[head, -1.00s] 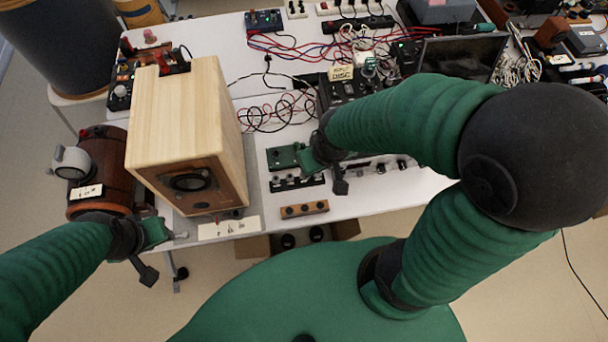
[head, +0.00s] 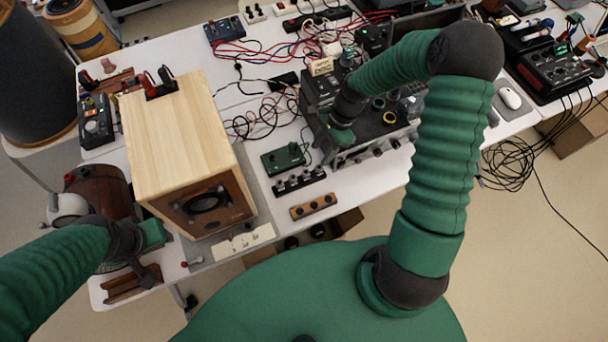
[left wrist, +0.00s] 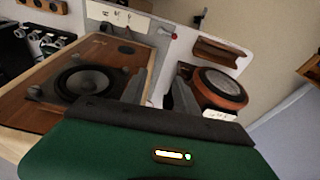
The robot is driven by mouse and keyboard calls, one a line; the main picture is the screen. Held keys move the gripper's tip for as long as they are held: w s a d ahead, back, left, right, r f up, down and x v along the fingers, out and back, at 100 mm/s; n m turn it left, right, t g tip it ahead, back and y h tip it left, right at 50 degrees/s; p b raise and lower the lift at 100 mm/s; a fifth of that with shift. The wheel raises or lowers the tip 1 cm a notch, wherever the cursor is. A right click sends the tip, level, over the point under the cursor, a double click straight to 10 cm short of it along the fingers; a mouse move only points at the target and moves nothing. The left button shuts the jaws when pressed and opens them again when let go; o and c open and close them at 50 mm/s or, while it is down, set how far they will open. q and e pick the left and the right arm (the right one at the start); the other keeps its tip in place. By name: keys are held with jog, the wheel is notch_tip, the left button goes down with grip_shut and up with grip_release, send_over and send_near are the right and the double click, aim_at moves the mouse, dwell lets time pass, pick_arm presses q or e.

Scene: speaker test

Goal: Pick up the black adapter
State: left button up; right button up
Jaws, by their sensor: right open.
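A small black block (head: 284,80), which may be the black adapter, lies among cables on the white table, behind the wooden speaker's right side. I cannot tell for sure that it is the adapter. My right gripper (head: 335,138) is open, at the front left of the black instrument, in front of and to the right of that block and apart from it. Its fingertips are partly hidden. My left gripper (head: 156,256) is low by the speaker's front left corner. Its two fingers show apart and empty in the left wrist view (left wrist: 158,92).
The wooden speaker (head: 185,140) stands tall at the left. The black instrument (head: 375,125) stands at the right, with tangled red and blue cables (head: 265,50) behind. A green box (head: 283,158), a black switch strip (head: 299,181) and a brown block (head: 313,206) lie near the front edge.

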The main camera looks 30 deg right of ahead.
send_near(305, 174)
jog(key=f, duration=0.1)
jog(key=d+f, duration=0.1)
jog(key=f, duration=0.1)
jog(key=shift+s+d+f, duration=0.15)
jog(key=shift+s, duration=0.1)
jog(key=a+f, duration=0.1)
jog(key=a, duration=0.1)
jog(key=a+f+p, duration=0.1)
jog(key=a+f, duration=0.1)
jog(key=shift+w+a+f, duration=0.1)
jog(key=shift+w+f, duration=0.15)
jog(key=shift+f, duration=1)
jog(key=shift+w+d+f, duration=0.1)
jog(key=shift+d+f, duration=0.1)
jog(key=shift+d, duration=0.55)
jog(key=shift+c, duration=2.1)
pick_arm(q)
jog(key=shift+d+r, duration=0.3)
jog(key=shift+r, duration=0.35)
pick_arm(e)
jog(key=shift+a+r, duration=0.15)
jog(key=shift+a, duration=0.45)
grip_shut()
